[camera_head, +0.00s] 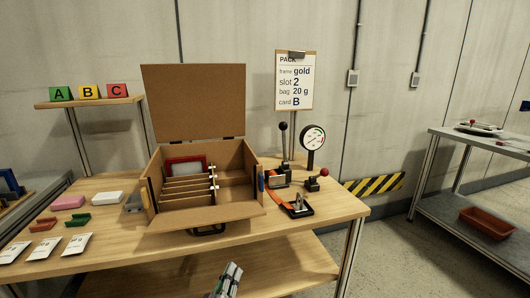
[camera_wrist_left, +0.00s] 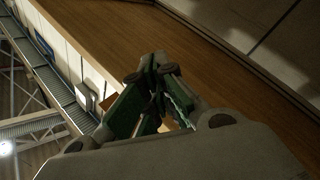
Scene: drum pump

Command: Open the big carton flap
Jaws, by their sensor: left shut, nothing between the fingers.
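The cardboard carton (camera_head: 250,185) stands on the wooden workbench (camera_head: 335,207). Its big flap (camera_head: 195,100) stands upright at the back edge, and the carton is open at the top. A smaller flap (camera_head: 180,219) lies folded outward at the front. Inside are dividers and a red-framed piece (camera_head: 186,160). My left gripper (camera_head: 236,268) is low at the bottom of the head view, in front of the bench and apart from the carton. In the left wrist view its green fingers (camera_wrist_left: 156,72) are shut and empty. My right gripper is out of view.
A gauge (camera_head: 313,137), a black-knobbed lever (camera_head: 283,127) and small fixtures stand right of the carton. Pink and white blocks (camera_head: 69,202) and packets (camera_head: 76,244) lie left. An instruction board (camera_head: 294,85) rises behind. A lower shelf (camera_head: 180,275) is under the bench.

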